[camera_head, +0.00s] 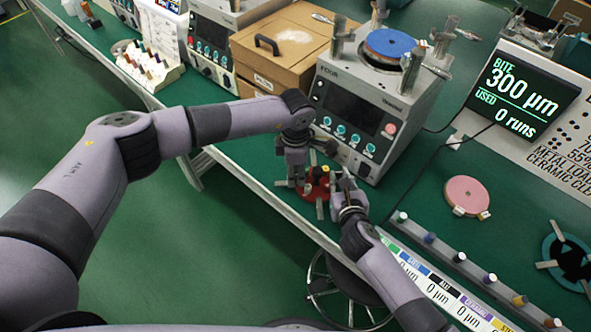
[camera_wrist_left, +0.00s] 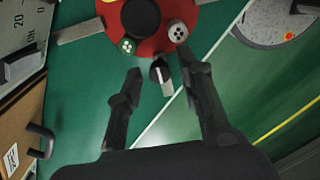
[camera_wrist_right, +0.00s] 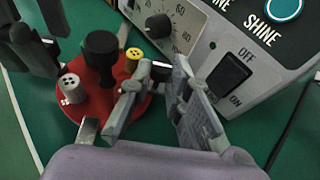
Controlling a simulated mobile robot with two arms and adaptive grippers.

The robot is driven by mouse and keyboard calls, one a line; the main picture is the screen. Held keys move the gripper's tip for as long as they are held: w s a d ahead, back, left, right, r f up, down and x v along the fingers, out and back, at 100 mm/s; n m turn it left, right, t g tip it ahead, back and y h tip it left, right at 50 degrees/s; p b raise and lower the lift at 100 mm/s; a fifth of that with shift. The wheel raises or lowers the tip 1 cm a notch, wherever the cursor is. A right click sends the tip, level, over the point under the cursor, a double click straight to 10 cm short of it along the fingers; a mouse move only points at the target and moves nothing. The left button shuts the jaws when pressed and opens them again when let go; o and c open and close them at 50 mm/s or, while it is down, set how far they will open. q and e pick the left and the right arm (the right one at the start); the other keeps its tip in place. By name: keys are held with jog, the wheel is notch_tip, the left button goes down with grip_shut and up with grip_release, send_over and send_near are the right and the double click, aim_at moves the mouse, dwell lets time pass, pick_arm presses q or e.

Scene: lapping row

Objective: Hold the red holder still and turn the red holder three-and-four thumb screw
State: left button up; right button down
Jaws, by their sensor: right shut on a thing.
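The red holder (camera_head: 322,186) is a round red disc with a black central knob (camera_wrist_right: 101,47), grey bars and dotted coloured pieces. It stands near the table's front edge. My left gripper (camera_head: 296,180) is at its left; in the left wrist view its fingers are apart on either side of a black thumb screw (camera_wrist_left: 158,69) with a pale bar, with gaps visible. My right gripper (camera_head: 341,178) is at its right, shut on a small black thumb screw (camera_wrist_right: 160,74) with a pale top at the disc's rim. I cannot tell which numbers these screws lie between.
A grey lapping machine (camera_head: 345,112) stands close behind the holder; its dial and switch are near my right fingers. A pink disc (camera_head: 467,195) lies to the right. A rail with several knobs (camera_head: 470,265) runs along the front right. Green tabletop between is clear.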

aim_at(296, 175)
pick_arm(q)
jog(key=shift+o, duration=0.2)
notch_tip(296, 175, up, 12)
dwell(0.5)
pick_arm(e)
jog(key=c, duration=1.4)
grip_release()
jog(key=shift+c, duration=0.2)
